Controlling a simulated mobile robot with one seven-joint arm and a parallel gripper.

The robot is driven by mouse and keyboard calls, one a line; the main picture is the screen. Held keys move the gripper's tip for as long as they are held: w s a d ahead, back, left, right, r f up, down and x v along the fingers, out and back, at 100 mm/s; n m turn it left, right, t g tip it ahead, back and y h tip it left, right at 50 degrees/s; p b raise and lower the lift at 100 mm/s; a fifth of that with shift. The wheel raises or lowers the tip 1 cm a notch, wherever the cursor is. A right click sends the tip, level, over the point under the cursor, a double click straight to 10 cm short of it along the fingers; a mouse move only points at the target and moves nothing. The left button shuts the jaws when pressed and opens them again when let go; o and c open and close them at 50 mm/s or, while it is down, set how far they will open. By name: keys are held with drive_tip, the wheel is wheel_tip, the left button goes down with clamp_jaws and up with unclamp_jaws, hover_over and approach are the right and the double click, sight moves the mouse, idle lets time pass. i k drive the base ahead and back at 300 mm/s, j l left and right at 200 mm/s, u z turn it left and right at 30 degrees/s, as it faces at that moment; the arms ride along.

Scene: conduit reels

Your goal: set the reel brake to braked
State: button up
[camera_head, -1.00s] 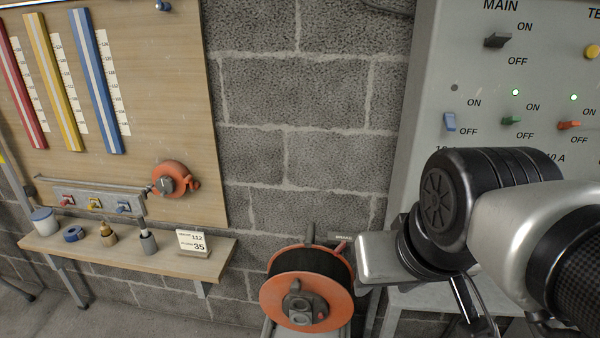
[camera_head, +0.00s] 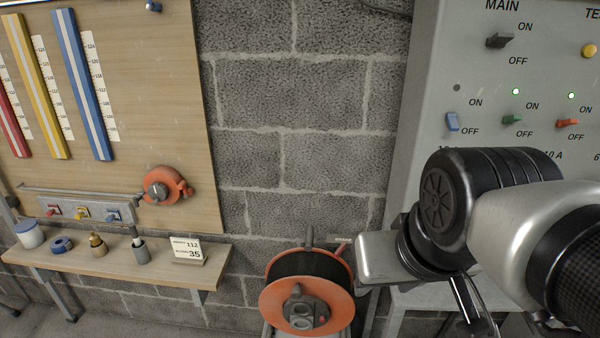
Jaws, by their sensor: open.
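An orange reel (camera_head: 275,304) with a dark winding (camera_head: 296,264) stands low at the centre against the block wall. A grey hub piece (camera_head: 304,310) sits on its front face. A grey upright lever (camera_head: 309,236) and a short red-tipped lever (camera_head: 342,247) show at its top, with a small label behind too small to read. I cannot tell which is the brake or its setting. My gripper (camera_head: 378,259), a silver piece at the end of my arm, appears just right of the reel. It is open and apart from the levers; its fingertips are hard to make out.
A grey switch panel (camera_head: 430,80) fills the upper right. At left, a wooden board (camera_head: 165,90) carries coloured strips and an orange round fitting (camera_head: 166,187). A shelf (camera_head: 100,263) below holds small pots and a number card (camera_head: 187,250). Bare block wall lies between.

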sight(342, 246)
drive_tip(key=j+z, duration=0.4)
drive_tip(key=j, duration=0.2)
drive_tip(key=j+z, duration=0.35)
drive_tip(key=j, duration=0.25)
drive_tip(key=i+u, duration=0.1)
